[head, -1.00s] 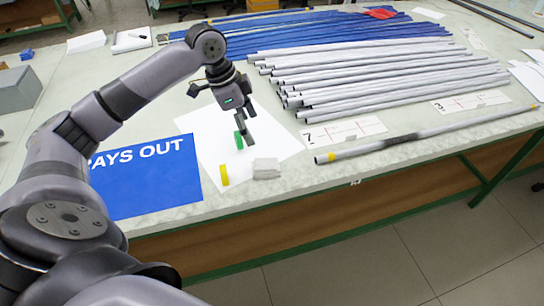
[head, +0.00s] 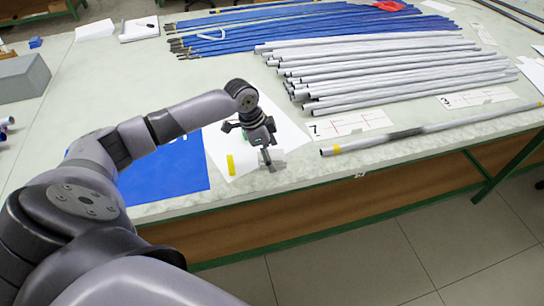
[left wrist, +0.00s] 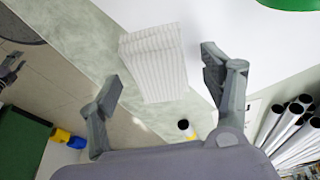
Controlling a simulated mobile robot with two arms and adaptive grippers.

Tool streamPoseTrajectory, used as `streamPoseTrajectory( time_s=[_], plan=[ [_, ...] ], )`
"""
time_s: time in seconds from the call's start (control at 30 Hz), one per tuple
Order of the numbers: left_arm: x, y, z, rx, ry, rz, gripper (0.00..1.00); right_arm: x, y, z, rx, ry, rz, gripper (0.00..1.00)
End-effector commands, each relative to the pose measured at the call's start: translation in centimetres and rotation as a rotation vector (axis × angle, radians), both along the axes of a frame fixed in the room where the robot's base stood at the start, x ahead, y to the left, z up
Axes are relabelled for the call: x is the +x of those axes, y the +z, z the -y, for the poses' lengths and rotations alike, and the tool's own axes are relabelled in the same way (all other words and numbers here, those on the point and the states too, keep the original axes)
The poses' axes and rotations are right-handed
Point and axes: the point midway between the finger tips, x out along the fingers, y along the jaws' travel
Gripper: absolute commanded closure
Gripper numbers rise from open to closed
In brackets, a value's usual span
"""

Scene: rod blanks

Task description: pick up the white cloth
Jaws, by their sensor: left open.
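The white cloth (left wrist: 152,62) is a folded, ribbed pad on the worktop near its front edge, in the left wrist view. It lies between the two spread fingers of my left gripper (left wrist: 160,68), with no finger seen closed on it. In the head view my left gripper (head: 264,150) points down over the cloth (head: 278,156) and hides most of it. The left gripper is open and empty.
A white sheet (head: 218,145) and a yellow piece (head: 230,163) lie beside the cloth. A blue sign (head: 175,172) is to the left. Grey rods (head: 390,72) and blue rods (head: 300,30) lie behind. One single rod (head: 430,128) lies to the right near the front edge.

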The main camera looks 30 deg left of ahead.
Motion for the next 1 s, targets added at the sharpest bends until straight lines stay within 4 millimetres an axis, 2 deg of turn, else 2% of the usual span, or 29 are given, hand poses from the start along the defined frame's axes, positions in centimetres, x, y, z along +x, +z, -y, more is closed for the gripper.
streamPoseTrajectory(
  time_s=[0.3, 1.0],
  plan=[
    [0.1, -0.54, 0.12, 0.001, -0.001, 0.001, 0.28, -0.01, 0.03, -0.02, 0.0, 0.0, 0.0, 0.6],
    [0.1, -0.49, 0.1, 0.001, -0.001, 0.001, 0.75, -0.01, 0.04, -0.03, 0.0, 0.0, 0.0, 0.6]
  ],
)
